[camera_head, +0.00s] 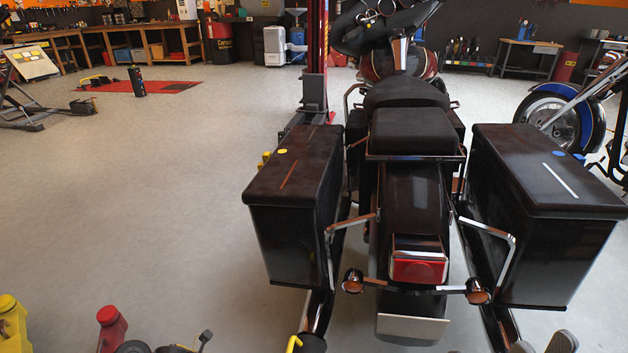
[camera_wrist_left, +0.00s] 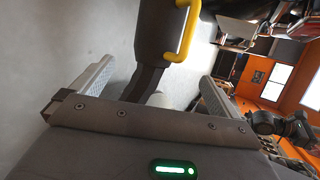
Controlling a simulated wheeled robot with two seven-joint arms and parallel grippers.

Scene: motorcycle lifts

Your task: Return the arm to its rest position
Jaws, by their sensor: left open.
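In the left wrist view my left gripper (camera_wrist_left: 155,78) is open, its two grey ridged fingers wide apart. A dark part with a yellow handle (camera_wrist_left: 185,35) shows beyond and between the fingers; I cannot tell whether it touches them. In the head view I cannot make out the left gripper for sure. My right gripper (camera_head: 543,345) shows only as two dark fingertips at the bottom right edge, apart, with nothing seen between them. It is below the right saddlebag (camera_head: 550,240) of the black motorcycle (camera_head: 415,200).
The left saddlebag (camera_head: 285,225) has a yellow disc on its lid. A red bottle (camera_head: 111,330) and a yellow jug (camera_head: 12,325) are at the bottom left. A red post (camera_head: 315,50) stands behind the left saddlebag. The grey floor on the left is mostly clear.

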